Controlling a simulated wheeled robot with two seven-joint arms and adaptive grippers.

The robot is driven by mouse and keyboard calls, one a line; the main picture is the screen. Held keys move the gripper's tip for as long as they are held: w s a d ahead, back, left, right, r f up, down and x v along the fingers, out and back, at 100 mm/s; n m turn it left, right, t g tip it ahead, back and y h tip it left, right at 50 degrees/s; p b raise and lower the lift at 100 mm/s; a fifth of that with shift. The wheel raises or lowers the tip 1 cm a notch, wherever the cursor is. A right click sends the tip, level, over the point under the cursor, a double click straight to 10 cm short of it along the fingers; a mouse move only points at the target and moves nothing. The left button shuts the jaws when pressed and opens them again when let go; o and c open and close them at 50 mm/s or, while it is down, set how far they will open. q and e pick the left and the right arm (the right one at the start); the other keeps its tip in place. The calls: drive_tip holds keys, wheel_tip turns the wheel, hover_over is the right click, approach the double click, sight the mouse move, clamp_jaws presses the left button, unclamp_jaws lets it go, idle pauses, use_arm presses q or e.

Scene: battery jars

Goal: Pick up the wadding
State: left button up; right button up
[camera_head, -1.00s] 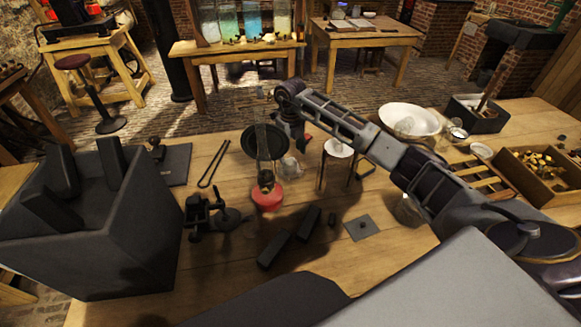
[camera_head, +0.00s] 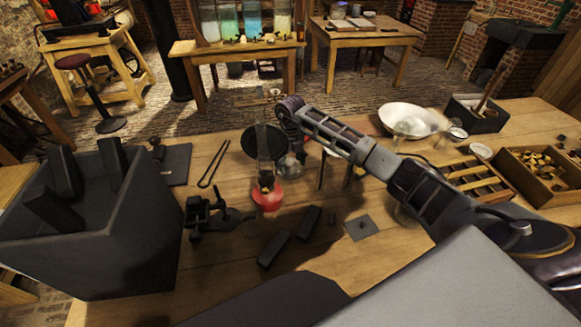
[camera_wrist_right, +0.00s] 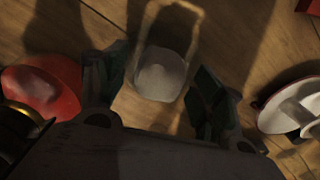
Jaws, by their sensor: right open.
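A pale grey rounded lump, which looks like the wadding (camera_wrist_right: 160,75), sits between my right fingers in the right wrist view. A clear glass outline rises around and behind it; I cannot tell whether the lump is inside the glass. My right gripper (camera_wrist_right: 165,92) is open, with a dark finger on each side of the lump and gaps showing. In the head view my right gripper (camera_head: 295,140) points down over a small glass piece (camera_head: 290,167) beside the red-based lamp, and partly hides it. My left gripper is not in view.
The red lamp (camera_head: 267,195) with its tall glass stands close left of the gripper and shows in the wrist view (camera_wrist_right: 42,88). A white dish (camera_wrist_right: 295,105) is close on the right there. A white bowl (camera_head: 410,120), wooden trays and a large dark box (camera_head: 120,235) flank the table.

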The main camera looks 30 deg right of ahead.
sight(291, 161)
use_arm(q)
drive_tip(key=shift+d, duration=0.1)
use_arm(e)
drive_tip(key=shift+c, duration=0.3)
drive_tip(key=c, duration=0.8)
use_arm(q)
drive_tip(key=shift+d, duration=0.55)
use_arm(e)
drive_tip(key=shift+r, duration=0.1)
drive_tip(key=shift+r, duration=0.5)
wheel_tip(291, 161, up, 8)
drive_tip(key=shift+f, duration=0.15)
drive_tip(key=shift+r, duration=0.55)
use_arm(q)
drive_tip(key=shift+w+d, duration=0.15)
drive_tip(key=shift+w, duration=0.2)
